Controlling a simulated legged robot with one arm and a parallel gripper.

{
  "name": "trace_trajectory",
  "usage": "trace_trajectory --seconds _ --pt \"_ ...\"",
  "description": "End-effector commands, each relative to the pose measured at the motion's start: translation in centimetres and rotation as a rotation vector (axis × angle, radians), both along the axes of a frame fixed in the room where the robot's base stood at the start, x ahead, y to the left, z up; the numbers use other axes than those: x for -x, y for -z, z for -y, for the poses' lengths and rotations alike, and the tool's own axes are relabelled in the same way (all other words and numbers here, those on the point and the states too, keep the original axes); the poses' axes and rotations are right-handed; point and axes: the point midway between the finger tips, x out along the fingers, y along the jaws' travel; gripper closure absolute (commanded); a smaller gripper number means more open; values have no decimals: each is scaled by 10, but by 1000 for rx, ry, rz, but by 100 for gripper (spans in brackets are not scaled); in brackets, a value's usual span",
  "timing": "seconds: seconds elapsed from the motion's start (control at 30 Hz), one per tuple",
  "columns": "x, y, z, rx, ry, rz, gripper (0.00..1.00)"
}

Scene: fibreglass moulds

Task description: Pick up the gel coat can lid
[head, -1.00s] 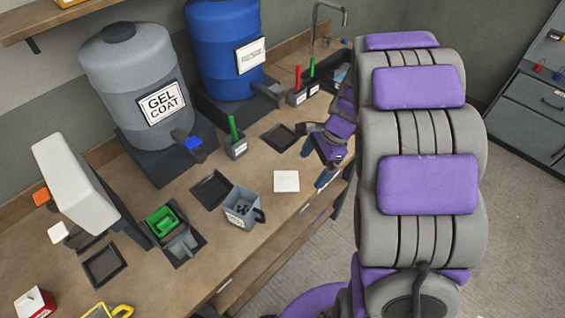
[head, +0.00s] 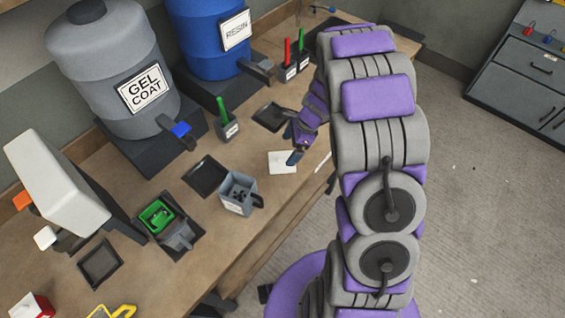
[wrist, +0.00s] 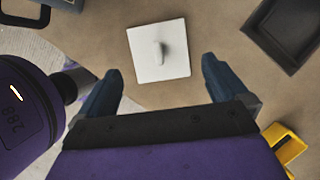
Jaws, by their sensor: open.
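A white square lid (wrist: 145,68) with a small upright handle lies flat on the wooden bench, ahead of my fingers in the wrist view. In the head view the lid (head: 277,167) lies right of the grey can, and my gripper partly covers its right side. My gripper (wrist: 161,68) is open and empty. Its two blue fingers point toward the lid, one to each side of its near edge, apart from the handle. In the head view my gripper (head: 292,152) is just above the lid's right side. The grey handled can (head: 237,192) stands open with dark holes or contents inside.
A black tray (head: 268,117) lies behind the lid and another (head: 206,177) lies left of the can. A green-handled tool holder (head: 226,128) and the large gel coat drum (head: 120,75) stand further back. The bench's front edge is close to the lid.

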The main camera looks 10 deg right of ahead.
Motion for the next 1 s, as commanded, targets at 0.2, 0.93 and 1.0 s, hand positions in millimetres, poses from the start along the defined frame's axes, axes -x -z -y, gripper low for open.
trace_trajectory --seconds 0.2,0.93,1.0 --pt "-1 14 -3 -2 -1 2 0" --pt "-3 61 -26 -2 -2 1 3" --pt "-3 61 -26 -2 -2 1 10"
